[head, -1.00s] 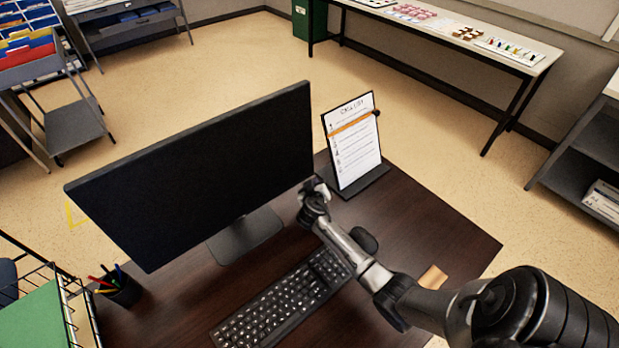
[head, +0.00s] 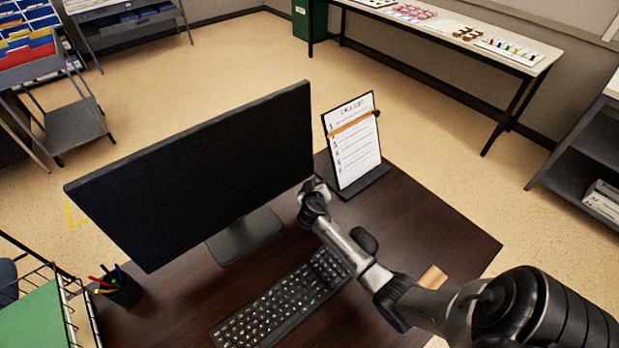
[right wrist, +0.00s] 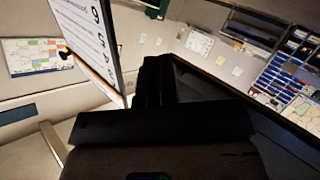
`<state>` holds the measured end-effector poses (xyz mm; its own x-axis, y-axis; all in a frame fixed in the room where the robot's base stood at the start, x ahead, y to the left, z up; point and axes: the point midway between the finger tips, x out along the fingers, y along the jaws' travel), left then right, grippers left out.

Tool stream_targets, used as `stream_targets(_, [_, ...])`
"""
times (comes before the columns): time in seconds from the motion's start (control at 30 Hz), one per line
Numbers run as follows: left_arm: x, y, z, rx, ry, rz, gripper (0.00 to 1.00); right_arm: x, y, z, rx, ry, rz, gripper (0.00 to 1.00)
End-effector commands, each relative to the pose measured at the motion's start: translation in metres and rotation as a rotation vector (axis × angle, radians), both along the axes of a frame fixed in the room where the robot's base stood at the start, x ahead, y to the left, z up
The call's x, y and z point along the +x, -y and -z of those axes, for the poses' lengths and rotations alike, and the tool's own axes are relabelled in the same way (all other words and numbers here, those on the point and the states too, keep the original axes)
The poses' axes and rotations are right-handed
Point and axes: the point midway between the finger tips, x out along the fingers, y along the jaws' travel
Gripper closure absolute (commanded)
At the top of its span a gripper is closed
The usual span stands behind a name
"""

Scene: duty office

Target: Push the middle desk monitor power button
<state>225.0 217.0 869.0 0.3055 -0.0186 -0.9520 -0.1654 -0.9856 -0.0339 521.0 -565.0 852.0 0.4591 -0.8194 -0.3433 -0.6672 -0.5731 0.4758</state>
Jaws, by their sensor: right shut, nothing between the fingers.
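The desk monitor (head: 200,170) stands on the dark desk with a black screen, and it shows at the right of the right wrist view (right wrist: 240,100). I cannot make out its power button. My right gripper (head: 308,186) is shut and empty at the monitor's lower right corner. Whether it touches the monitor's edge I cannot tell. In the right wrist view the dark fingers (right wrist: 153,70) point up between the call list and the monitor. My left gripper is not in view.
A call list stand (head: 352,145) is close right of my right gripper. A pen cup (head: 119,288) and a wire tray (head: 72,290) with green paper are at the left. The desk's right part (head: 440,235) is mostly clear.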

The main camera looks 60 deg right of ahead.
Motion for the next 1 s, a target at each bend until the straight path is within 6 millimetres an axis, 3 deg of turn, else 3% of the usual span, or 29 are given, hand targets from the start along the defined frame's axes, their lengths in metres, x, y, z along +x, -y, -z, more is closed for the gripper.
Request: stream_targets(1.0, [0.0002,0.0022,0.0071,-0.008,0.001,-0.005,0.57,0.0087,0.0026,0.0005,0.000,0.000,0.000,1.00])
